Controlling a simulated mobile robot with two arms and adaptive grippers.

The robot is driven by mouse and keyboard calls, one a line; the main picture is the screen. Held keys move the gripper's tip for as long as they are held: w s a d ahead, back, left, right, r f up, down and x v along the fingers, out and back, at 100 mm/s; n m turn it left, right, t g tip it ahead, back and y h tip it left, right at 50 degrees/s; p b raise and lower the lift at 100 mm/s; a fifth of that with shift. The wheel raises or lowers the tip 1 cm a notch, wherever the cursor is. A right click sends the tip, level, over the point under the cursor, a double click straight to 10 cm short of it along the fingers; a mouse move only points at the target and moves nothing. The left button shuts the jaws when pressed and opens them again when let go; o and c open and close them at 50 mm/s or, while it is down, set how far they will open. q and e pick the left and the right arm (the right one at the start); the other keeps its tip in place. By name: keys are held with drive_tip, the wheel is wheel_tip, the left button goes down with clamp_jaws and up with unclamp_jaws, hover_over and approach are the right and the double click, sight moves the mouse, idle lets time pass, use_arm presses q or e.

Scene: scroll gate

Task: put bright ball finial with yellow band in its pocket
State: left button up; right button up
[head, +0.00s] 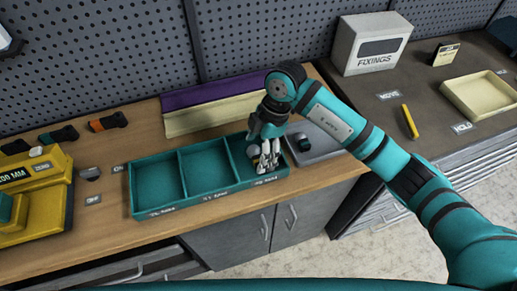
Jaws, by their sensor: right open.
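A teal tray (181,176) with three pockets stands on the wooden bench, with a label below each pocket. My right gripper (265,158) points down, open, at the tray's right pocket. A pale grey ball (254,151) shows at the gripper's fingers in that pocket. Fingers hide part of it, and I cannot make out a yellow band or whether it touches the pocket floor. The left and middle pockets look empty. My left gripper is out of view.
A grey square pad (320,145) with a small dark round piece (303,143) lies right of the tray. A yellow machine (35,185) stands at the left, near a small grey piece (90,174). Purple and cream strips (210,115) lie behind. A FIXINGS box (370,45) stands back right.

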drive_tip(key=b+v, duration=0.2)
drive_tip(key=v, duration=0.9)
drive_tip(key=shift+r, duration=0.35)
